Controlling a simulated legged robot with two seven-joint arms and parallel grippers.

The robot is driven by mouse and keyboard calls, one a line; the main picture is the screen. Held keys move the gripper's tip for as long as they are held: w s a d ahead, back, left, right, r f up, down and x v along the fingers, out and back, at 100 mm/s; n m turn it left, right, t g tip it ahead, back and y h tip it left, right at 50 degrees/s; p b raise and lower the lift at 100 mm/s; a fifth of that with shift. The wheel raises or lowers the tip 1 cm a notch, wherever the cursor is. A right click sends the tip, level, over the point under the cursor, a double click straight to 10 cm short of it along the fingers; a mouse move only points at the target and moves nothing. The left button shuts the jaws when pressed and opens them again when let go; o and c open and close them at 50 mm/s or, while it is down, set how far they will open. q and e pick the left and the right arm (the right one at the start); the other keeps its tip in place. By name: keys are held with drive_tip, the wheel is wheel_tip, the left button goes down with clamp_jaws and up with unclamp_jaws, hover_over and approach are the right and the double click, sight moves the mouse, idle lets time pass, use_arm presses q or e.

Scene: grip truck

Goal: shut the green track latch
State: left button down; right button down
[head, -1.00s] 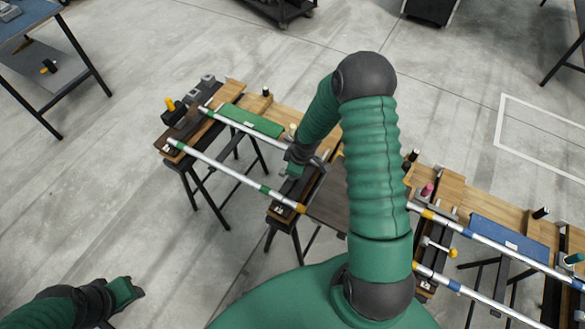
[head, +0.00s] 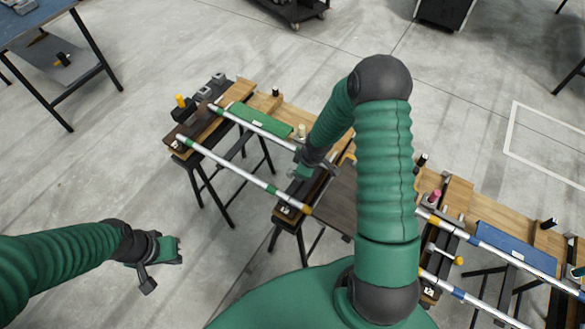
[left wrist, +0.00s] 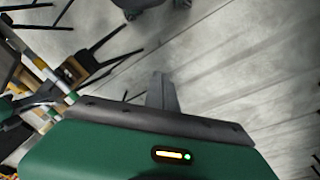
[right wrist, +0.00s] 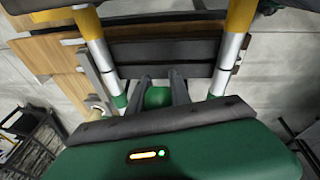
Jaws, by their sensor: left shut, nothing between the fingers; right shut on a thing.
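The green track is two silver rails with green bands (head: 235,167) on the left of the bench row in the head view. In the right wrist view, the round green knob of the latch (right wrist: 157,97) sits between the fingers of my right gripper (right wrist: 160,82). That gripper (head: 301,173) is shut on it at the right end of the green track.
A green plate (head: 260,120) lies behind the green rails. To the right are a blue-banded track (head: 485,237), a blue plate (head: 515,248) and a yellow-knobbed latch (head: 459,261). A blue table (head: 35,25) stands far left. The floor at lower left is clear.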

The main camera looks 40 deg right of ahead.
drive_tip(key=shift+s, duration=0.15)
use_arm(q)
drive_tip(key=w+d+f+m+g+h, duration=0.1)
drive_tip(key=d+f+m+h, duration=0.15)
drive_tip(key=d, duration=0.75)
drive_tip(key=w+d+f+m+g+h, duration=0.1)
drive_tip(key=d+f+m+g+h, duration=0.15)
drive_tip(key=d, duration=0.75)
drive_tip(key=w+d+r+h, duration=0.2)
drive_tip(key=w+d+h, duration=0.15)
drive_tip(key=d, duration=0.35)
use_arm(e)
drive_tip(key=shift+d, duration=0.1)
use_arm(q)
drive_tip(key=n+t+h, duration=0.2)
drive_tip(key=h, duration=0.2)
hover_over(291, 169)
drive_tip(key=s+a, duration=0.2)
wheel_tip(291, 169, down, 4)
drive_tip(key=shift+s+a+r, duration=0.1)
drive_tip(key=shift+r, duration=0.05)
drive_tip(key=shift+s+f, duration=0.25)
drive_tip(key=shift+f, duration=0.05)
